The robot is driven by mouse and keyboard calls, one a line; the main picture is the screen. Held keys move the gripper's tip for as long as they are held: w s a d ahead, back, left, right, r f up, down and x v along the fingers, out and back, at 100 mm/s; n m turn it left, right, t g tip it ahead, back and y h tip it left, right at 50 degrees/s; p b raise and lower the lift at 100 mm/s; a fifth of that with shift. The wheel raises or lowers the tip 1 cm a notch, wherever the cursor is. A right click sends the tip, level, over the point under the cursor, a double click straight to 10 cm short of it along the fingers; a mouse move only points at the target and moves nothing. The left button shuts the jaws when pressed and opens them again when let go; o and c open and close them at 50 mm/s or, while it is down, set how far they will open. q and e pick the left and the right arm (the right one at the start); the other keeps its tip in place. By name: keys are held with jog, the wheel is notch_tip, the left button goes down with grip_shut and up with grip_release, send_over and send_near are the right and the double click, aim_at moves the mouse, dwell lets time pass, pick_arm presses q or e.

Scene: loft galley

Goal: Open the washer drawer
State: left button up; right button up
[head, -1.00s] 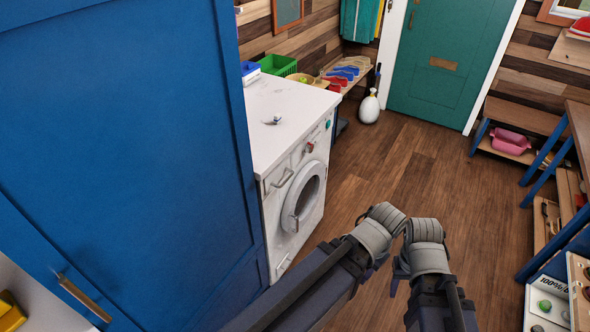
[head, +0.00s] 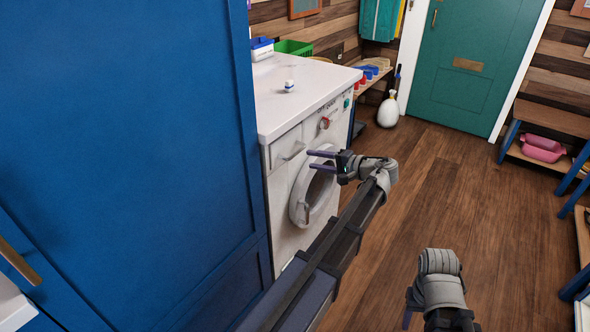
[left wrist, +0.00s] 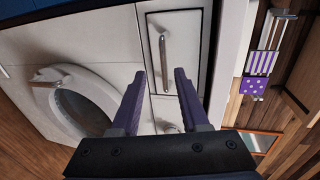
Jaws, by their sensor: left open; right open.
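The white washer (head: 285,198) stands beside the blue cabinet. Its drawer (head: 284,146) is a panel at the upper left of the front, and it looks closed. The drawer's metal bar handle (head: 293,152) also shows in the left wrist view (left wrist: 164,62), between and beyond the finger tips. My left gripper (head: 310,159) is open and empty, in front of the washer near the handle. Its purple fingers also show in the left wrist view (left wrist: 160,72), apart from the handle as far as I can tell. My right gripper (head: 407,312) is open, low over the floor; its fingers are mostly hidden.
The tall blue cabinet (head: 130,150) fills the left side. The round washer door (head: 312,190) is below and beside the drawer. A small white item (head: 289,86) sits on the washer top. Wooden floor (head: 440,190) is clear to the right.

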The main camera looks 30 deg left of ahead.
aim_at(295, 153)
pick_arm(q)
jog(key=shift+w+a, duration=0.25)
jog(key=shift+a, duration=0.15)
jog(key=shift+b+x, duration=0.85)
jog(key=shift+x, duration=2.95)
jog(key=shift+s+r, duration=0.1)
jog(key=shift+r, duration=0.05)
jog(key=shift+c, duration=0.3)
grip_shut()
